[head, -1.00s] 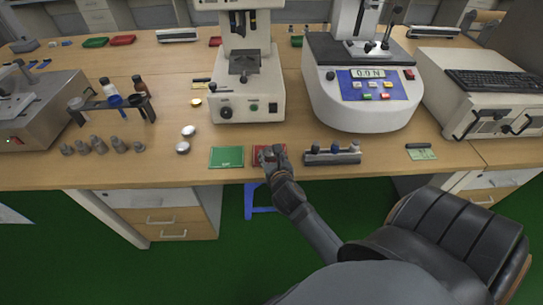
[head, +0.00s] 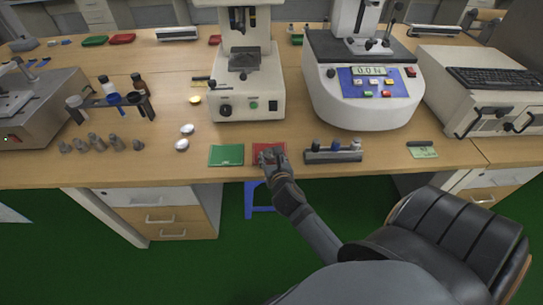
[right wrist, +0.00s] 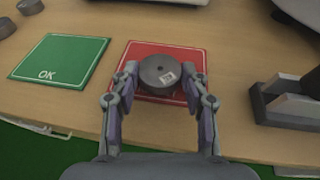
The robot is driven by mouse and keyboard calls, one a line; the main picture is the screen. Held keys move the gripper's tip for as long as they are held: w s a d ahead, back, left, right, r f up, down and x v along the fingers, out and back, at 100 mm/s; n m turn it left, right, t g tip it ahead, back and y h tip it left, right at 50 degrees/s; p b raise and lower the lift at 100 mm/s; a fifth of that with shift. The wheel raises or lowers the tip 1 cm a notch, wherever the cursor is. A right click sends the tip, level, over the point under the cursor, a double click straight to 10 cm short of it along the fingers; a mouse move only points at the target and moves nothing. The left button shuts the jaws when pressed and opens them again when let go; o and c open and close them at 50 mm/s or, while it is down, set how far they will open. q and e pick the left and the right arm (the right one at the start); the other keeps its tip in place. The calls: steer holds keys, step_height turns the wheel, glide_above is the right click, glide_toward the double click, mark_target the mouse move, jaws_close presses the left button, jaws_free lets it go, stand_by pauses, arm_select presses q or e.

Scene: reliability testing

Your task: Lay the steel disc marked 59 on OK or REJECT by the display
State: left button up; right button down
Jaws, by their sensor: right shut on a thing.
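My right gripper (right wrist: 160,84) is shut on a dark grey steel disc (right wrist: 157,68) with a small pale label on top. The label is too small to read. The disc is over the red mat (right wrist: 192,57); I cannot tell whether it touches it. The green mat (right wrist: 62,58) marked OK lies to the left and is bare. In the head view, my right gripper (head: 271,157) covers the lower part of the red mat (head: 270,147), beside the green mat (head: 226,155). The tester's display (head: 369,71) reads 0.0 N. My left gripper is not in view.
Two silvery discs (head: 184,138) lie left of the green mat. Several grey weights (head: 103,143) stand farther left. A white press (head: 247,95) stands behind the mats.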

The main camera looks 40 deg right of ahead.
steer(key=c, duration=0.6)
jaws_free()
steer(key=shift+s+a, duration=0.1)
steer(key=shift+s, duration=0.1)
steer(key=v, duration=0.7)
steer(key=shift+r, duration=0.15)
